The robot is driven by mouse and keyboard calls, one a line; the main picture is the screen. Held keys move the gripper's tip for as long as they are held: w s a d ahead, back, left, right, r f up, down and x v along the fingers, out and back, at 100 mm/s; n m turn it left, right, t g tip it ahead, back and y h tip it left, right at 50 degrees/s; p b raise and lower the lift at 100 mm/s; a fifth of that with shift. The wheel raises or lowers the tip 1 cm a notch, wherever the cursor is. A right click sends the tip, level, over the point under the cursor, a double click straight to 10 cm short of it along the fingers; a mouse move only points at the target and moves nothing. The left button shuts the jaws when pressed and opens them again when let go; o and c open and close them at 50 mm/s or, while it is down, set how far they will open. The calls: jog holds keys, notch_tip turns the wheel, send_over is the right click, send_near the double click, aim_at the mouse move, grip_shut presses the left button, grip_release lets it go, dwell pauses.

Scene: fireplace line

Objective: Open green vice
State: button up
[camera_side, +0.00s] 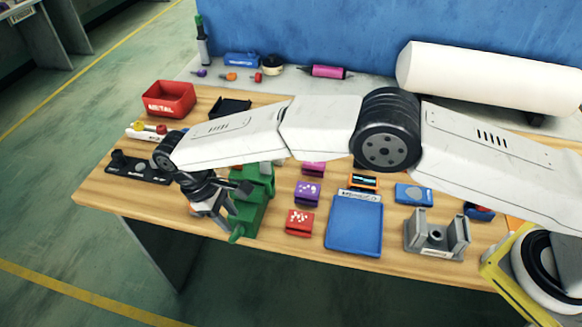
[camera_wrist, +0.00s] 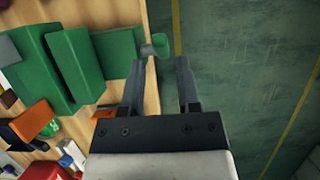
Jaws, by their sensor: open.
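The green vice (camera_side: 250,205) sits at the front edge of the wooden table in the side view, partly hidden by my gripper. In the wrist view its green body (camera_wrist: 75,65) fills the upper left. Its handle, a grey rod with a green knob (camera_wrist: 161,44), reaches out past the table edge. My gripper (camera_wrist: 160,66) is open and empty, with one finger on each side of the knob's line. I cannot tell whether either finger touches it. In the side view my gripper (camera_side: 231,206) is just left of the vice.
A blue tray (camera_side: 354,226), a red block (camera_side: 299,222), a purple block (camera_side: 307,193) and a grey fixture (camera_side: 437,235) stand to the right of the vice. A red bin (camera_side: 168,99) is at the back left. Beyond the table's front edge is open floor.

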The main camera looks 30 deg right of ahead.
aim_at(238, 229)
jog(key=shift+x, duration=2.35)
grip_shut()
